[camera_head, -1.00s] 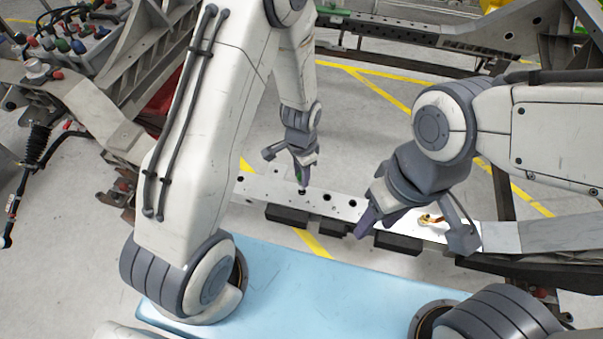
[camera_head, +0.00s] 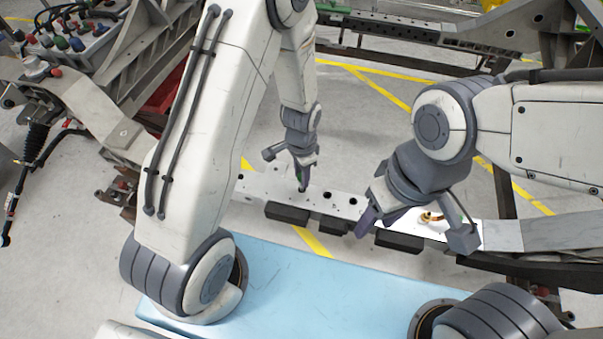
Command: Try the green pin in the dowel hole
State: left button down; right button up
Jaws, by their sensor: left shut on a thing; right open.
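My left gripper (camera_head: 302,177) is shut on the green pin, pointing down at the top face of the pale metal rail (camera_head: 258,188). Only a little green of the pin (camera_head: 301,181) shows between the fingers. Its lower end is at the rail's surface; I cannot tell whether it is in the dowel hole, as fingers and pin cover that spot. Two dark holes (camera_head: 327,195) show to the right of it. My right gripper (camera_head: 413,229) is open, its fingers spread over the rail further right.
A small orange-brown part (camera_head: 430,217) sits on the rail between my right gripper's fingers. Dark blocks (camera_head: 287,214) line the rail's front side. A light blue surface (camera_head: 300,290) lies in front. A control box with coloured buttons (camera_head: 75,40) stands at the back left.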

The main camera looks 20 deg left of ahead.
pick_arm(q)
jog(key=shift+f+b, duration=0.45)
jog(key=shift+f, duration=0.2)
jog(key=shift+c, duration=2.4)
grip_release()
jog(key=shift+r, duration=0.1)
notch_tip(320, 180, up, 9)
jog(key=p, duration=0.8)
